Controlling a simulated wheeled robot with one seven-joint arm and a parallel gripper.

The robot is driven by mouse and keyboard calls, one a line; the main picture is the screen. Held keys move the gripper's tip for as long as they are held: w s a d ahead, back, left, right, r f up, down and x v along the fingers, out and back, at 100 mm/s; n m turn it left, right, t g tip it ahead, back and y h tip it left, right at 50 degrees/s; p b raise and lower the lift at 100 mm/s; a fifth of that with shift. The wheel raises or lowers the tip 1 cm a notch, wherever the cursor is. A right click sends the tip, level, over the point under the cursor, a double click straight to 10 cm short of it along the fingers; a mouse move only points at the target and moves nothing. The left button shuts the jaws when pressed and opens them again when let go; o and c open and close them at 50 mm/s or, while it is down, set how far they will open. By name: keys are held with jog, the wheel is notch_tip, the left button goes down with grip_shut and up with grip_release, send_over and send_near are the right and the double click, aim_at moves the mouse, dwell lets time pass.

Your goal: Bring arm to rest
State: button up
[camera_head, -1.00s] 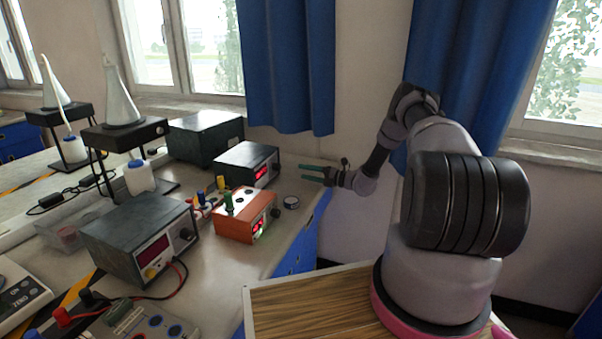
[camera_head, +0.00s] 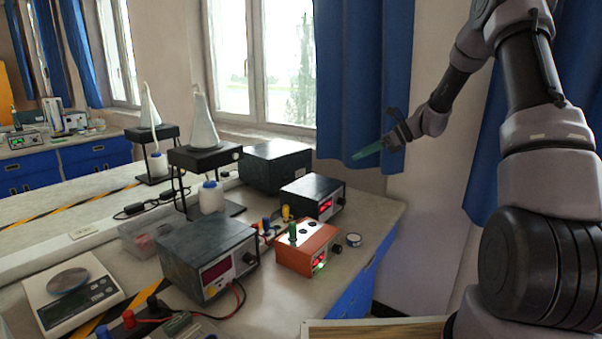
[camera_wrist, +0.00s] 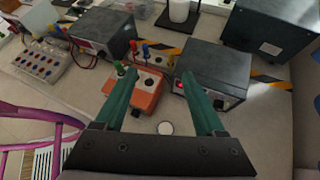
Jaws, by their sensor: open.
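My gripper (camera_head: 368,151) is raised above and beyond the bench's right end, in front of the blue curtain, with its green fingers pointing left. In the wrist view its two green fingers (camera_wrist: 160,88) are spread apart with nothing held between them. The wrist view looks down on the bench, where an orange box (camera_wrist: 148,88) shows between the fingers, well below. The same orange box (camera_head: 305,246) stands near the bench's right edge in the head view. My arm is bent and reaches up and back from my body at the right.
The bench (camera_head: 385,215) carries dark power supplies (camera_head: 208,252), a black meter (camera_head: 313,195), a small round tin (camera_head: 353,240) and a balance (camera_head: 70,290). Stands with flasks (camera_head: 200,125) rise behind. A wall and blue curtain (camera_head: 362,80) are close to the gripper.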

jog(key=s+r+n+h, duration=0.3)
jog(key=s+r+n, duration=0.2)
jog(key=s+r, duration=0.4)
jog(key=s+d+r+n+t+h, duration=0.1)
jog(key=s+r+n+h, duration=0.1)
jog(key=s, duration=0.7)
jog(key=s+d+r+n+t+h, duration=0.2)
jog(key=s+r+n, duration=0.2)
jog(key=s, duration=0.5)
jog(key=s+d+r+n+t+h, duration=0.1)
jog(key=s+d+r+n+h, duration=0.1)
jog(key=s+n, duration=0.4)
jog(key=s+r, duration=0.1)
jog(key=s, duration=0.2)
jog(key=shift+r+n+t+h, duration=0.3)
jog(key=shift+n+t, duration=0.1)
jog(key=shift+d, duration=0.1)
